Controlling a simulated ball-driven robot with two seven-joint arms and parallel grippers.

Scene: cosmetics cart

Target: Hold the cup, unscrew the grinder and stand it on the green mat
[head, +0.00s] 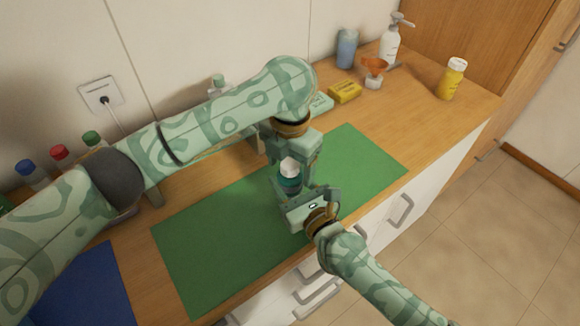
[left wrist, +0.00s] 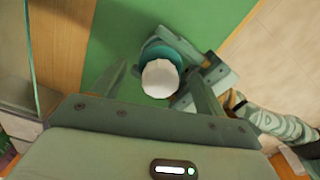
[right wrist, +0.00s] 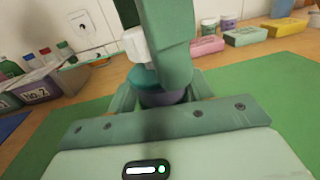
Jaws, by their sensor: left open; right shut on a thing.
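The grinder (head: 289,166) shows a white top in the head view; its white top also shows in the left wrist view (left wrist: 160,79). Below it is a teal part, and in the right wrist view a grey-purple cup (right wrist: 160,98) lies under that. They stand upright over the green mat (head: 205,250). My right gripper (head: 298,190) is shut on the cup from the side. My left gripper (left wrist: 160,70) is open above, its fingers on either side of the white top with gaps showing. The cup's base is hidden by the right gripper.
A blue mat (head: 85,292) lies at left. A crate (right wrist: 45,88) of capped bottles stands at back left. A yellow box (head: 344,92), funnel (head: 375,66), pump bottle (head: 391,42) and yellow bottle (head: 451,80) stand at back right. Much of the green mat is clear.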

